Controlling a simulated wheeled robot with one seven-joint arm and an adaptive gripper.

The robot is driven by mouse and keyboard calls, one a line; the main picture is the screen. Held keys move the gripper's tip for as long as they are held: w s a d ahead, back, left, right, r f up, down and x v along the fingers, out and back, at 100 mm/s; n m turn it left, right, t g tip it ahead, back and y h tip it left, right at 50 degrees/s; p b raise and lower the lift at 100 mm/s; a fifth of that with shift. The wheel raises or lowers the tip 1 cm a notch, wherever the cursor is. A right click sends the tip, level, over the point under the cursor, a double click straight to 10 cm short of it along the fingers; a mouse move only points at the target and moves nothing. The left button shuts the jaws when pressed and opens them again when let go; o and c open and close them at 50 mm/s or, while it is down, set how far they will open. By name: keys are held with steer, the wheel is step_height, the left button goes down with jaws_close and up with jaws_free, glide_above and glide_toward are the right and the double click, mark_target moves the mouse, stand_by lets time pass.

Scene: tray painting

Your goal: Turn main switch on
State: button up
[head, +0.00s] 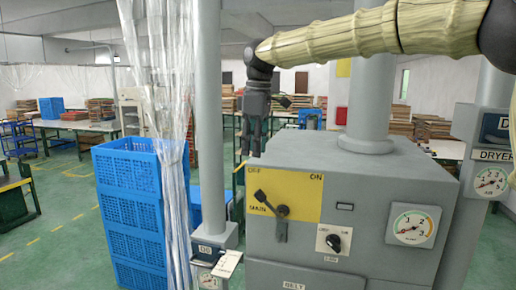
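The main switch is a dark lever (271,204) on a yellow plate (305,197) on the front of a grey machine cabinet (345,170). The plate reads OFF at its upper left and ON at its upper right. The lever's knobbed end points up and left, towards the OFF side. A grey piece hangs below its pivot. My gripper (250,152) points down above and a little left of the plate, apart from the lever. Its two dark fingers show a narrow gap and hold nothing visible.
A small black rotary knob (333,242) and a round gauge (412,226) are right of the switch. A grey pole (208,120), a clear plastic curtain (172,110) and stacked blue crates (128,200) stand to the left.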

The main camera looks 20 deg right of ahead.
steer(key=d+r, duration=0.3)
steer(key=r, duration=0.8)
steer(key=shift+s+r, duration=0.3)
steer(key=shift+r, duration=0.05)
steer(key=shift+a, duration=0.1)
stand_by(0.4)
